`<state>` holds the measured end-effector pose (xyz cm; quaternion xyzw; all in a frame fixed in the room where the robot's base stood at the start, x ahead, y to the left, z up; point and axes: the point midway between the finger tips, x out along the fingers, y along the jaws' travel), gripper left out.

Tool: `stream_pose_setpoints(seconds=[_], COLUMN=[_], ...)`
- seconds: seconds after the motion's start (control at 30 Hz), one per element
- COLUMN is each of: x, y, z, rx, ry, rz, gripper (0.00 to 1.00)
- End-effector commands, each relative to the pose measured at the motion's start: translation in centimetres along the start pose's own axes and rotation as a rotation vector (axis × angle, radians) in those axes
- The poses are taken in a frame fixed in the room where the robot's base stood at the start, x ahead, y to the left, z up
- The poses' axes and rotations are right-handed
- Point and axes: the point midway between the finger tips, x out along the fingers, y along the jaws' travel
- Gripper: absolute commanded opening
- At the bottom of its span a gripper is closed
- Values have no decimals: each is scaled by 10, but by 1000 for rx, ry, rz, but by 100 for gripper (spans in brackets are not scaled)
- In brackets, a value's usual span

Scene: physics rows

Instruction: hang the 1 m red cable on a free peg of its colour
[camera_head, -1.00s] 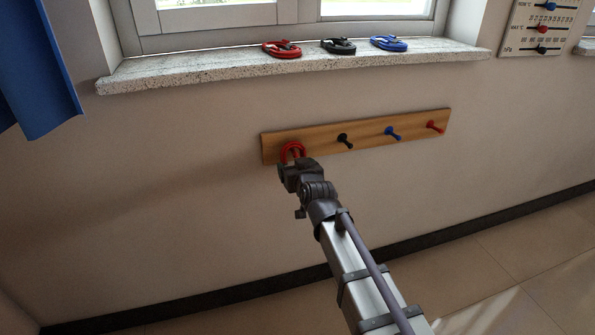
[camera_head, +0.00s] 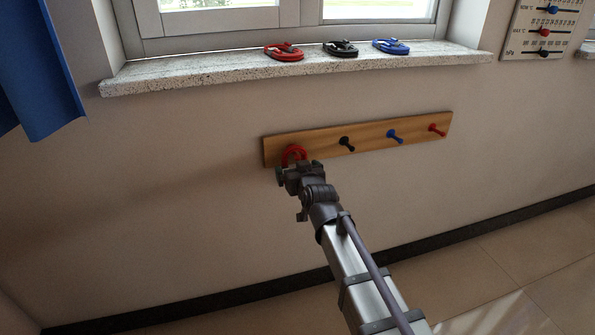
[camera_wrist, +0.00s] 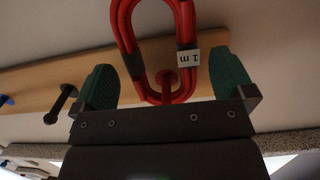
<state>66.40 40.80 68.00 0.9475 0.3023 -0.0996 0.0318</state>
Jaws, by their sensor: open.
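The red cable (camera_wrist: 124,35) is a coil with dark ties and a white "1 m" tag (camera_wrist: 190,57). In the wrist view it hangs around a red peg (camera_wrist: 168,78), whose head shows inside the loop. In the head view the coil (camera_head: 294,152) is at the left end of the wooden peg board (camera_head: 375,137), partly hidden by my gripper (camera_head: 293,172). In the wrist view my gripper (camera_wrist: 167,74) is open. Its green fingers stand on either side of the coil with gaps. A second red peg (camera_head: 437,130) at the board's right end is bare.
A black peg (camera_head: 346,143) and a blue peg (camera_head: 394,136) on the board are bare. Red (camera_head: 284,52), black (camera_head: 341,48) and blue coils (camera_head: 391,46) lie on the stone sill (camera_head: 200,74) above. A blue cloth (camera_head: 35,75) hangs at the left.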

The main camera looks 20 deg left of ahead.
Motion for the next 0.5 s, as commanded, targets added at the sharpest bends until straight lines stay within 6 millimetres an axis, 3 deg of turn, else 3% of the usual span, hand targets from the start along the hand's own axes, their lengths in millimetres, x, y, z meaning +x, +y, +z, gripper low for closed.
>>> stream_pose_setpoints(seconds=[0.17,0.5], x=[-11,-92], y=[0,0], z=[-1,-2], rx=[0,0], ry=[0,0], rz=[0,1], gripper=[100,100])
